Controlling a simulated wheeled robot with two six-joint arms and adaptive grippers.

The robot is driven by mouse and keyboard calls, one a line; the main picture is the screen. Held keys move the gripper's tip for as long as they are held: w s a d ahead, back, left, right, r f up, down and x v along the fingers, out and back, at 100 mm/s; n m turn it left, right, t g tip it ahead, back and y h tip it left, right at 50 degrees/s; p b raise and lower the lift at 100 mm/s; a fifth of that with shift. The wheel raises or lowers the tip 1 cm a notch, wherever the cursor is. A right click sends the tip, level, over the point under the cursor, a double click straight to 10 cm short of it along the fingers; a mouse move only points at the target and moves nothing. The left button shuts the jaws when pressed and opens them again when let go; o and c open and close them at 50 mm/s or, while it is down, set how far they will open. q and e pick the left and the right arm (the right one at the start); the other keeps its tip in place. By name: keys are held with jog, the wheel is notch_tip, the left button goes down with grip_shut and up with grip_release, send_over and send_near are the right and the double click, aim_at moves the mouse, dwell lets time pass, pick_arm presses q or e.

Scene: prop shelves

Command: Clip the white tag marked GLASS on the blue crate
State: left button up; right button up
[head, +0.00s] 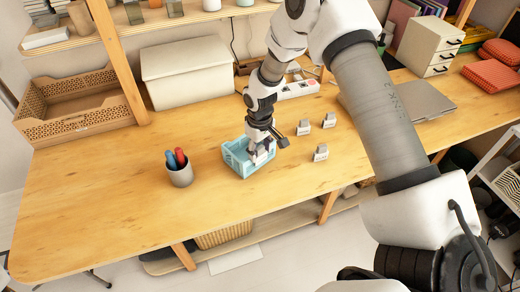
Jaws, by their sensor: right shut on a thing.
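The light blue crate (235,162) stands on the wooden table near its front edge, in the middle of the view. My right gripper (262,151) reaches down from above onto the crate's right part. It is shut on a small whitish tag that is mostly hidden by the fingers. I cannot read any marking on it, nor tell whether it touches the crate wall. Three small grey-white tags (320,153) stand on the table right of the crate; their lettering is too small to read. My left gripper is not in view.
A grey cup with pens (180,175) stands left of the crate. A cream box (185,75) and a perforated wooden tray (75,105) stand at the back left. A grey laptop (425,102) lies at the right. The table's left front is clear.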

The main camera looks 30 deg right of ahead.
aim_at(260, 148)
jog(key=shift+s+f, duration=0.25)
jog(key=o, duration=0.7)
jog(key=shift+o, duration=0.8)
jog(key=shift+w, duration=0.1)
notch_tip(260, 148, up, 12)
jog(key=shift+w+r, duration=0.1)
jog(key=shift+r, duration=0.05)
